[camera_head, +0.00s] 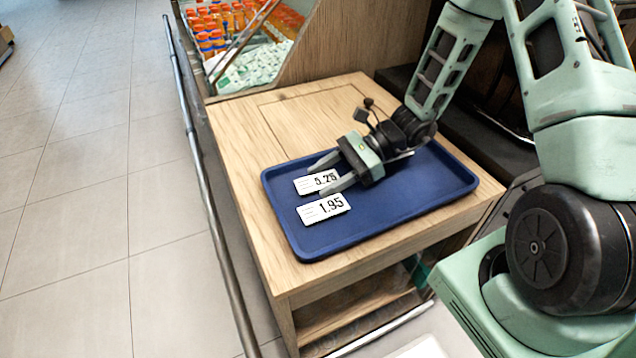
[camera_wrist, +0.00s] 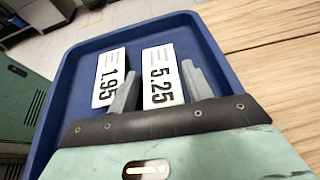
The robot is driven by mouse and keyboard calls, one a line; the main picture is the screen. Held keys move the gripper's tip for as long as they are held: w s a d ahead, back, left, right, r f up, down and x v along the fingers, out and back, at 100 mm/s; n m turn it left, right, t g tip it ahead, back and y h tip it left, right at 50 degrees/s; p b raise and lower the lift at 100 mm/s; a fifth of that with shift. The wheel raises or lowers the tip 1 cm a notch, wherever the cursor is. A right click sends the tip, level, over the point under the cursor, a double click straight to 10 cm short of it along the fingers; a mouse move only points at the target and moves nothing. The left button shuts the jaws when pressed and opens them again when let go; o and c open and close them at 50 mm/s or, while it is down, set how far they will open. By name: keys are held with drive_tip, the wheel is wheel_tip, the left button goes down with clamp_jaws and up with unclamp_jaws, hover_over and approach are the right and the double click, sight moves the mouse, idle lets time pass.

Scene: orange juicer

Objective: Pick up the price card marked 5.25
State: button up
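The white price card marked 5.25 (camera_head: 317,181) lies in the blue tray (camera_head: 420,201). In the wrist view this card (camera_wrist: 160,72) lies between the fingers of my gripper, with its near end close to the palm. The card marked 1.95 (camera_head: 323,209) lies just beside it, nearer the front in the head view; it is at left in the wrist view (camera_wrist: 108,78). My gripper (camera_head: 325,177) is open, its two fingers low over the tray on either side of the 5.25 card. I cannot tell whether the fingers touch the card.
The tray rests on a wooden table (camera_head: 290,110) with bare wood behind it. A metal rail (camera_head: 205,190) runs along the table's left side. A display case with orange-capped bottles (camera_head: 212,35) stands behind. The right part of the tray is empty.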

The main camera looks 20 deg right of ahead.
drive_tip(key=c, duration=0.7)
drive_tip(key=shift+r, duration=0.1)
